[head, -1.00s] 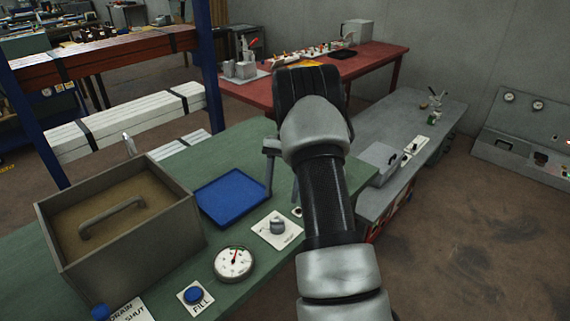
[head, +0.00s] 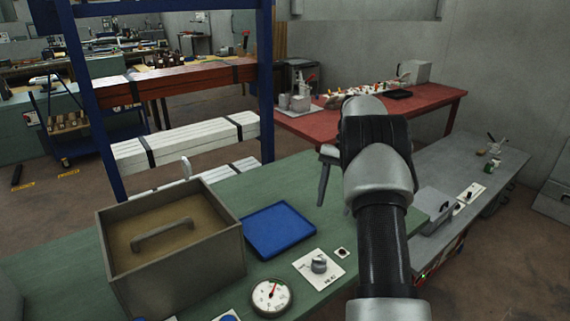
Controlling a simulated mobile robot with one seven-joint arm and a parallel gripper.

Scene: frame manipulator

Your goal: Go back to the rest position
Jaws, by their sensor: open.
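My gripper (head: 322,178) is at the end of my raised arm, right of the middle of the head view. Its fingers point down above the green bench (head: 65,236), to the right of the blue tray (head: 278,230). The gripper is open, with nothing seen between the fingers. My wrist and forearm hide part of it and the right part of the bench behind.
A grey box with a handled lid (head: 170,245) stands at the left of the bench. A gauge (head: 270,295) and a knob plate (head: 319,266) lie in front of the tray. A blue rack (head: 86,100) stands behind. A grey bench (head: 470,175) and red table (head: 440,98) lie to the right.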

